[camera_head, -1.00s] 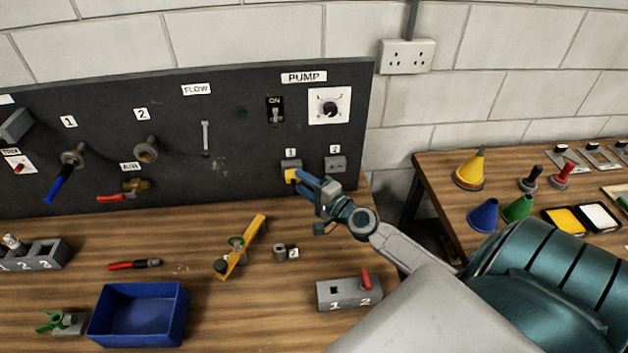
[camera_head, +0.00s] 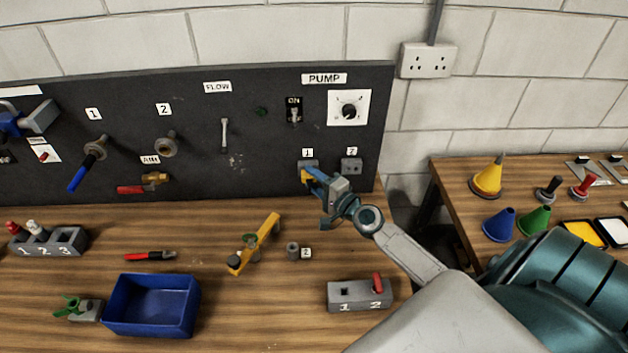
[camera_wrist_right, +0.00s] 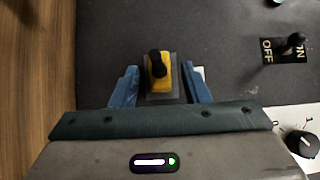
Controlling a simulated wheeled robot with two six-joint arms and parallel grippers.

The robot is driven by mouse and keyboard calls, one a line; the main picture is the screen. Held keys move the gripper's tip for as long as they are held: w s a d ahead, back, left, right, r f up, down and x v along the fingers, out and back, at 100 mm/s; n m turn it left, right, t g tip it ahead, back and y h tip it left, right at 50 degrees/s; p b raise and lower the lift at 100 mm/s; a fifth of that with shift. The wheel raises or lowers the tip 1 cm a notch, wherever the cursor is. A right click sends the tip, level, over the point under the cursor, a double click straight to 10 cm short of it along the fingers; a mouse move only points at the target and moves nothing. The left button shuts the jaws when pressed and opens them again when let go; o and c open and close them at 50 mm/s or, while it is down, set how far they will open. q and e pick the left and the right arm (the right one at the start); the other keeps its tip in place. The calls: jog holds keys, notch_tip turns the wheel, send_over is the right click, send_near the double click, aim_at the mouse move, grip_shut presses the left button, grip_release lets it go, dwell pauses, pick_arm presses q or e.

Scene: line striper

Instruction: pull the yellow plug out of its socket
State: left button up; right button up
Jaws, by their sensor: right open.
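The yellow plug (camera_head: 306,177) sits in grey socket 1 (camera_head: 308,163) low on the right of the dark panel. In the right wrist view the plug (camera_wrist_right: 160,76), with a black stub on it, lies between the two blue fingers of my right gripper (camera_wrist_right: 158,86). The fingers are open, with a gap on both sides of the plug. In the head view my right gripper (camera_head: 313,175) partly hides the plug.
Empty-looking socket 2 (camera_head: 352,166) is just right of the plug. The PUMP dial (camera_head: 349,109) and ON switch (camera_head: 294,113) are above. A grey block with a red peg (camera_head: 359,294) and a blue bin (camera_head: 153,305) stand on the bench.

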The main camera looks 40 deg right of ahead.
grip_shut()
jog(key=shift+s+a+f, duration=0.1)
jog(key=shift+s+f, duration=0.05)
jog(key=shift+s, duration=0.05)
jog(key=shift+s+a, duration=0.25)
jog(key=shift+s, duration=0.1)
jog(key=shift+s, duration=0.15)
dwell(0.3)
jog(key=shift+s+a+p, duration=0.2)
jog(key=shift+s+a, duration=0.25)
jog(key=shift+s, duration=0.25)
jog(key=shift+s+a+p, duration=0.15)
jog(key=shift+s+a, duration=0.3)
jog(key=shift+s, duration=0.2)
